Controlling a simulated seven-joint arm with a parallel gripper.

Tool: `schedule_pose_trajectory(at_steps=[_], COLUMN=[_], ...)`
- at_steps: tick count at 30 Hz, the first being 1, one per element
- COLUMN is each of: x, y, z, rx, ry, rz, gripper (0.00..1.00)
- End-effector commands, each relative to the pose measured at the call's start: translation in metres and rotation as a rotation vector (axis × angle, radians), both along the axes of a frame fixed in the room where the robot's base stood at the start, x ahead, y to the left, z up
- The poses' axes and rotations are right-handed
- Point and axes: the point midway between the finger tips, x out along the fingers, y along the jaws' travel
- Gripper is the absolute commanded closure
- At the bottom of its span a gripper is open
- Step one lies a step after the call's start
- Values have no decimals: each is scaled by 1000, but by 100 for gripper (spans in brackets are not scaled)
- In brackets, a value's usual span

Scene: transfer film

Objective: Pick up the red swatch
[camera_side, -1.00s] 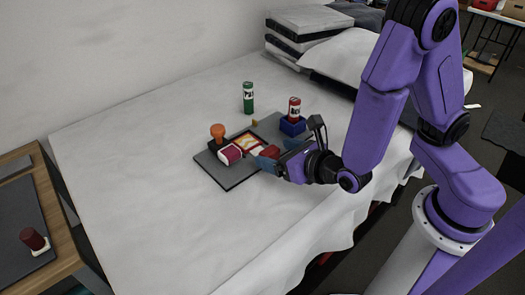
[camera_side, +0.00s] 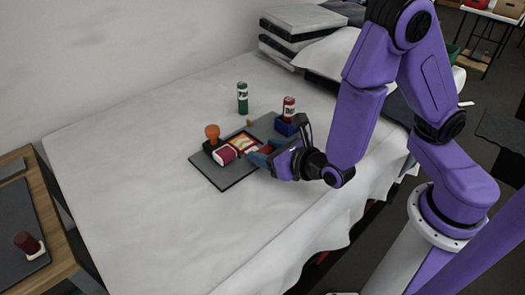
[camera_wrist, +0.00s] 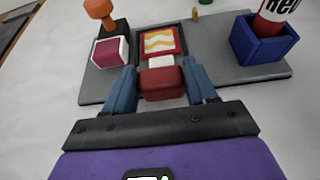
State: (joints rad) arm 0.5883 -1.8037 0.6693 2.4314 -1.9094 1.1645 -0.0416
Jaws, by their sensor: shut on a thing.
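The red swatch (camera_wrist: 163,83) is a small dark red block with a white end, seen between the fingers in the wrist view. In the side view it (camera_side: 265,149) shows partly behind a blue finger. My gripper (camera_wrist: 160,75) is shut on it, with one blue finger on each side. In the side view my gripper (camera_side: 262,155) is low over the near edge of the grey board (camera_side: 228,178). I cannot tell whether the swatch touches the board.
A framed red, yellow and white wave picture (camera_wrist: 160,40) lies just beyond the swatch. To its left are a pink-and-white block (camera_wrist: 110,51) and an orange-knobbed stamp (camera_wrist: 99,10). To its right is a blue holder (camera_wrist: 264,43) with a red can (camera_side: 289,105). A green can (camera_side: 242,98) stands behind.

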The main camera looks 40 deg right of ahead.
Motion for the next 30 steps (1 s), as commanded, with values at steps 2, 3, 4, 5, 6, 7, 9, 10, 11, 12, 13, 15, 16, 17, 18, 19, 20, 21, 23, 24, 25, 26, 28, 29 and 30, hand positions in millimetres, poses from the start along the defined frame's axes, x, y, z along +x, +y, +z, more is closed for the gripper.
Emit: schedule_pose_trajectory(at_steps=[2,3,4,5,6,7,9,10,11,12,13,15,16,17,18,19,20,21,23,24,25,26,28,29,30], x=[0,0,0,0,0,0,0,0,0,0,0,0,0,0,0,0,0,0,0,0,0,0,0,0,0], y=[0,0,0,0,0,0,0,1,1,1,0,1,1,1,0,0,1,1,0,0,0,1,0,0,0], z=[1,2,3,5,7,9,14,17,20,25,28,38,43,47,53,57,61,66,73,78,81,84,90,92,94], rx=[0,1,1,1,1,2,3,4,4,4,5,7,6,8,7,6,6,6,6,6,5,5,4,4,3], ry=[0,0,0,0,0,-1,-1,-2,-2,-2,-2,-2,-2,-2,-2,-2,-3,-3,-2,-1,-1,-2,-2,-1,-1], rz=[0,0,0,-1,-2,-2,-1,-1,0,0,-1,-1,1,0,-1,0,0,0,0,0,0,0,-1,-2,-1], gripper=[72,72,72,72,72,72,72,72,72,72,72,72,72,72,72,72,72,72,72,72,72,72,72,72,72])
